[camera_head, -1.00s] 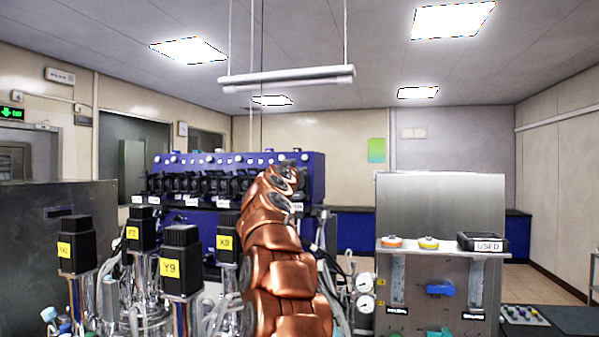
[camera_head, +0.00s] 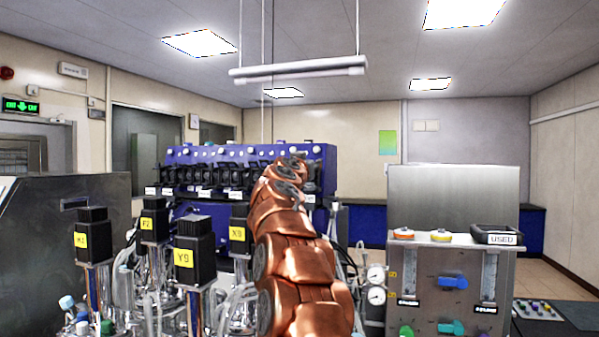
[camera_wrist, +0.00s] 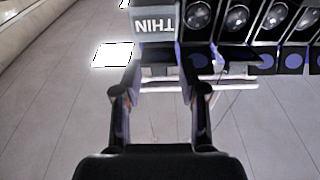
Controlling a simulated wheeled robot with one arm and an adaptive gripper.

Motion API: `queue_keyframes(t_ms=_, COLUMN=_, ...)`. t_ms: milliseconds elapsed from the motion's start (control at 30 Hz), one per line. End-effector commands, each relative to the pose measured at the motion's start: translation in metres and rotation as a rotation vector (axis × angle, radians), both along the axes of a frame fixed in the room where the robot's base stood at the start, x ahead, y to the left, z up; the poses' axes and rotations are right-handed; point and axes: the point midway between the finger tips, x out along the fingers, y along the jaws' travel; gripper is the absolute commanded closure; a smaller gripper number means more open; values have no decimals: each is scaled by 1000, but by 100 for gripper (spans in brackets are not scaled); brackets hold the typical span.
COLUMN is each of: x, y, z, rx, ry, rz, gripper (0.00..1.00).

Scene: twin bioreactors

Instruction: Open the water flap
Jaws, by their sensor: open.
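My gripper (camera_wrist: 160,72) is open and empty in the wrist view, its two dark fingers apart. I cannot read a water label, so I cannot tell which flap is the water one. Contact with the unit is not visible.
Bioreactor vessels with black motors (camera_head: 194,240) stand at the front left. A steel panel (camera_head: 415,270) with flow tubes, coloured knobs and pressure gauges (camera_head: 376,273) stands at the right. A black tray (camera_head: 497,236) labelled USED sits on it. A lamp (camera_head: 298,69) hangs overhead.

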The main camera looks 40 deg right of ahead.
Motion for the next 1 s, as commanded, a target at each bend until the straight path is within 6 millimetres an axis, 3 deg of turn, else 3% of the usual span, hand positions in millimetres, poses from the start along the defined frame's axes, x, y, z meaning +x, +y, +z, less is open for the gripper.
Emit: queue_keyframes(t_ms=1000, x=-42, y=82, z=-15, rx=-3, ry=2, rz=2, gripper=58)
